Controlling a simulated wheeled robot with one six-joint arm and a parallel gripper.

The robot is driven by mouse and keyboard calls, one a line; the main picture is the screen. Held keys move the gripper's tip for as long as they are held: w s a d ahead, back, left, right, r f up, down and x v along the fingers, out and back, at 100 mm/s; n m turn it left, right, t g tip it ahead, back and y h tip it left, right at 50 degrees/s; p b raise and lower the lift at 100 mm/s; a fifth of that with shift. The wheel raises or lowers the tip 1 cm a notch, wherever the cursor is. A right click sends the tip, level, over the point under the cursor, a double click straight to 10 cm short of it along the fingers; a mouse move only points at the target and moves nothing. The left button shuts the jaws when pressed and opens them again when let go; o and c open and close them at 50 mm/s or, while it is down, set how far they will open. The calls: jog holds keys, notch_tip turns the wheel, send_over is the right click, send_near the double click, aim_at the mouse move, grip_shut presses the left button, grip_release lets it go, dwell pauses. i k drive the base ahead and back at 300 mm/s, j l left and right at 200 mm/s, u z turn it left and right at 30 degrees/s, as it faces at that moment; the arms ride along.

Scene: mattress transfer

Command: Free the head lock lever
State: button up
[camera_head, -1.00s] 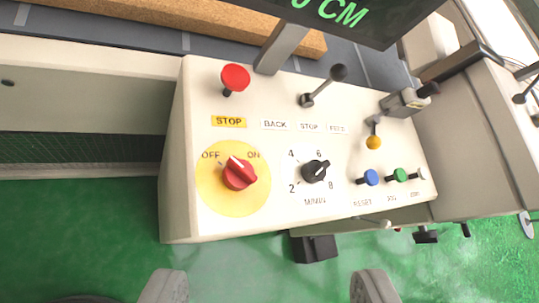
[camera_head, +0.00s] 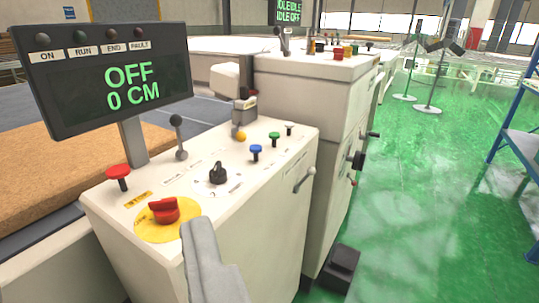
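No lever is labelled as the head lock in the camera view. A lever with a yellow ball knob (camera_head: 241,136) sits on a grey bracket at the back of the sloped control panel (camera_head: 135,205). A black-knobbed lever (camera_head: 178,122) stands upright near the display post. A silver handle (camera_head: 304,180) is on the panel's right side, and a black knob (camera_head: 357,159) is on the cabinet beyond. A grey finger of my gripper (camera_head: 208,255) shows at the bottom, in front of the red switch, apart from every lever. The rest of the gripper is not visible, so its opening is unclear.
A display (camera_head: 105,80) reads OFF and 0 CM. The panel bears a red stop button (camera_head: 118,177), a red rotary switch (camera_head: 164,209) and a black dial (camera_head: 218,174). A brown mattress (camera_head: 60,190) lies left. Green floor (camera_head: 420,210) is open right; a blue rack (camera_head: 515,140) stands there.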

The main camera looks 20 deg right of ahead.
aim_at(354, 183)
jog(key=z, duration=0.95)
jog(key=i+l+z, duration=0.2)
jog(key=z, duration=0.15)
jog(key=i+l+z, duration=0.1)
jog(key=i+z, duration=0.25)
jog(key=i+l+z, duration=0.1)
jog(key=i+z, duration=0.15)
jog(key=z, duration=0.15)
jog(key=i, duration=3.4)
jog(key=i+u, duration=0.15)
jog(key=i, duration=0.6)
jog(key=i+l+u, duration=0.15)
jog(key=i, duration=0.6)
jog(key=i+u, duration=0.1)
jog(key=u, duration=4.35)
